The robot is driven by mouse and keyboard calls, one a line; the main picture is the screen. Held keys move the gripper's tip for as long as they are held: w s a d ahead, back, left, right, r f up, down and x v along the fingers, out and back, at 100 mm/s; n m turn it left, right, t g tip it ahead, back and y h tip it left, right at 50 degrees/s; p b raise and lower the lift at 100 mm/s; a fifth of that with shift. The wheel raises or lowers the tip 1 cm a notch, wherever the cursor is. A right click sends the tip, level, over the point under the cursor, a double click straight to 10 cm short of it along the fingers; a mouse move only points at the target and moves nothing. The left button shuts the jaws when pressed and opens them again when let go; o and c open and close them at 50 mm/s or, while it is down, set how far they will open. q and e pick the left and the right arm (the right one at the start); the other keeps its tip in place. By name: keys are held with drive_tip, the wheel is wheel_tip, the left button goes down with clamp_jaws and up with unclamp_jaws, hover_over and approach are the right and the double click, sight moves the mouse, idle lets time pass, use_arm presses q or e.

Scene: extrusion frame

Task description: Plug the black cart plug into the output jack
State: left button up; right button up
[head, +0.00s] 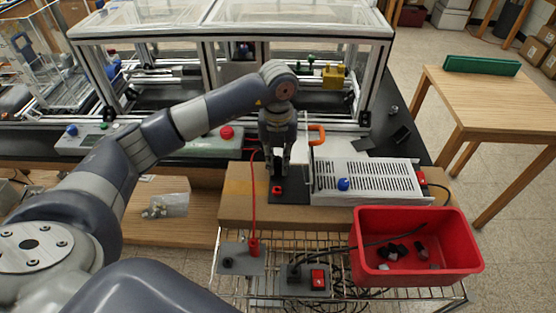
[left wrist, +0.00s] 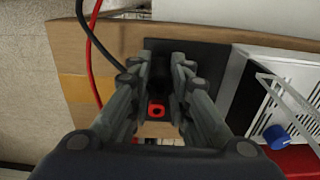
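My left gripper (head: 278,165) points down over the dark jack plate (head: 292,191) on the cardboard-coloured base. In the left wrist view its two fingers (left wrist: 160,72) stand close on either side of a dark body, which looks like the black plug. A black cable (left wrist: 93,35) runs to the fingers from the upper left. The plug's tip is hidden, so I cannot tell whether it is in a jack. The red jack (head: 278,190) shows empty just in front of the fingers, also in the left wrist view (left wrist: 156,110). My right gripper is not in view.
A red cable (head: 253,205) rises beside the gripper from a grey plate on the wire cart. A white slotted unit (head: 365,182) with a blue knob (head: 344,184) stands close on the right. A red bin (head: 417,262) and a red switch (head: 318,279) are in front.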

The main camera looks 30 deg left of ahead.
use_arm(q)
drive_tip(key=o, duration=0.4)
drive_tip(key=shift+o, duration=0.5)
wheel_tip(320, 180, up, 12)
idle(0.3)
